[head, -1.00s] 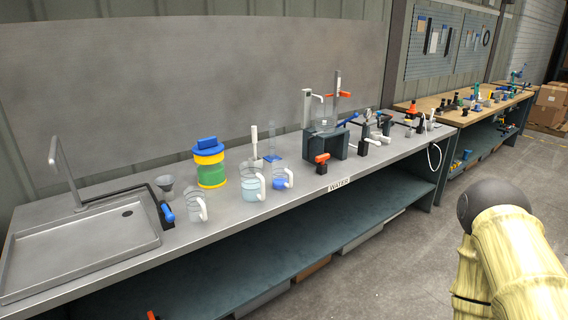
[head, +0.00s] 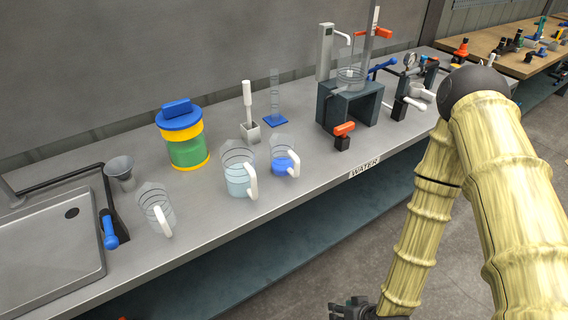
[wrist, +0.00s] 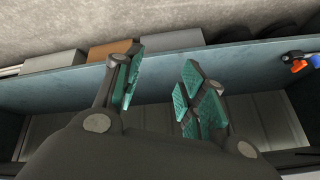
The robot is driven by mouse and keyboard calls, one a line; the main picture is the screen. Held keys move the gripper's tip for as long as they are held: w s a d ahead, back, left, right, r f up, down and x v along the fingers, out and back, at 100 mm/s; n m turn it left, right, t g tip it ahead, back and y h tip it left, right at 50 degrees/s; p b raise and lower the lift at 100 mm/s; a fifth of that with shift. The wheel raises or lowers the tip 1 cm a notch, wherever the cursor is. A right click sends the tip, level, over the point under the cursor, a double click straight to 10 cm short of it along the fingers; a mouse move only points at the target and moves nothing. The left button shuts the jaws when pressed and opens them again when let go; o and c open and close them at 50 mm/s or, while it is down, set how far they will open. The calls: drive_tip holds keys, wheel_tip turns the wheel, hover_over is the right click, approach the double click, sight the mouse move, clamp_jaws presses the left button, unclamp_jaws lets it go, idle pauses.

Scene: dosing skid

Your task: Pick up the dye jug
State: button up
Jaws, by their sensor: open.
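The dye jug (head: 285,164) is a clear jug with blue liquid in its bottom and a white handle facing right. It stands upright on the grey bench (head: 330,170) in the head view. My gripper (head: 350,308) shows at the bottom edge of the head view, low in front of the bench and well apart from the jug. In the wrist view my gripper (wrist: 157,88) is open and empty, its green pads spread. The jug is not in the wrist view.
A larger jug with pale liquid (head: 238,176) stands just left of the dye jug. An empty jug (head: 157,208), a yellow-green canister (head: 184,136) and a blue-based cylinder (head: 276,120) are nearby. An orange-handled valve (head: 344,132) is at right.

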drive_tip(key=w+a+r+n+t+y+b, duration=0.1)
drive_tip(key=w+a+r+n+t+y, duration=0.3)
drive_tip(key=w+r, duration=0.65)
drive_tip(key=n+t+y+b, duration=0.1)
drive_tip(key=t+y+b, duration=0.15)
drive_tip(key=t, duration=0.25)
approach(299, 172)
drive_tip(key=w, duration=0.2)
drive_tip(key=shift+y, duration=0.35)
drive_tip(key=x, duration=0.1)
drive_tip(key=p+x, duration=0.1)
drive_tip(key=x, duration=0.2)
drive_tip(key=shift+s+a+f, duration=0.25)
drive_tip(key=shift+a, duration=0.05)
drive_tip(key=shift+w+a, duration=0.2)
drive_tip(key=shift+w, duration=0.1)
drive_tip(key=shift+w+a+r+p, duration=0.1)
drive_tip(key=shift+a+r+p, duration=0.1)
drive_tip(key=shift+p, duration=0.1)
drive_tip(key=shift+f+p+x, duration=0.1)
drive_tip(key=shift+p+x, duration=0.2)
drive_tip(key=shift+x, duration=0.95)
drive_tip(key=shift+f+p+x, duration=0.15)
drive_tip(key=shift+p+x, duration=0.15)
drive_tip(key=shift+x, duration=1)
clamp_jaws()
